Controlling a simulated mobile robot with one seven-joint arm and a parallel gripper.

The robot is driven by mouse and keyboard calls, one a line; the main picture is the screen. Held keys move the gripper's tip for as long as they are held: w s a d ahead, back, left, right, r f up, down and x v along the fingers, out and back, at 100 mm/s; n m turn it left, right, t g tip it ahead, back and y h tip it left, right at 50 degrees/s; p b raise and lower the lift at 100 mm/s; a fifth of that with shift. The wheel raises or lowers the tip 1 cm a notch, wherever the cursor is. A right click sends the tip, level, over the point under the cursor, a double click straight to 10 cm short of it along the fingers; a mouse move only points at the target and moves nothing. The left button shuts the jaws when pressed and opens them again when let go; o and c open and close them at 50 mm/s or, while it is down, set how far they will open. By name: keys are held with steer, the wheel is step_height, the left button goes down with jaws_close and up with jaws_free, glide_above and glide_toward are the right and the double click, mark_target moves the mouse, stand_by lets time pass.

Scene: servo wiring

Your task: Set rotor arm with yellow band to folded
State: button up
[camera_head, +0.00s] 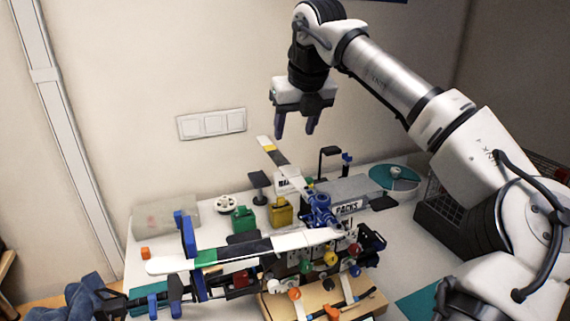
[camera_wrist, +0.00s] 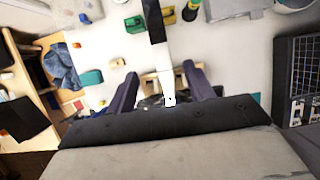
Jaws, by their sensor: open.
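The rotor arm with the yellow band (camera_head: 297,182) slants up and back toward the wall from a blue hub (camera_head: 321,210). It is white with a dark section, and the yellow band lies near its outer tip. A white and black arm (camera_wrist: 160,58), apparently the same one, runs up the wrist view between my fingers; its band is not visible there. My gripper (camera_head: 296,129) is open and empty, apart from the arm and above it in the head view. Its two fingers also show in the wrist view (camera_wrist: 160,78).
A second rotor arm with a green band (camera_head: 290,241) extends left from the hub area. Blue posts (camera_head: 188,234), a green container (camera_head: 243,219) and a yellow container (camera_head: 281,211) stand nearby. A dark crate (camera_head: 447,214) is at right. Colored knobs crowd the front.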

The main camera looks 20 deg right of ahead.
mark_target(286, 165)
steer(key=b+x, duration=0.4)
steer(key=x, duration=0.6)
steer(key=shift+w+a+f+b, duration=0.1)
steer(key=shift+w+b, duration=0.05)
steer(key=shift+b, duration=0.15)
jaws_close()
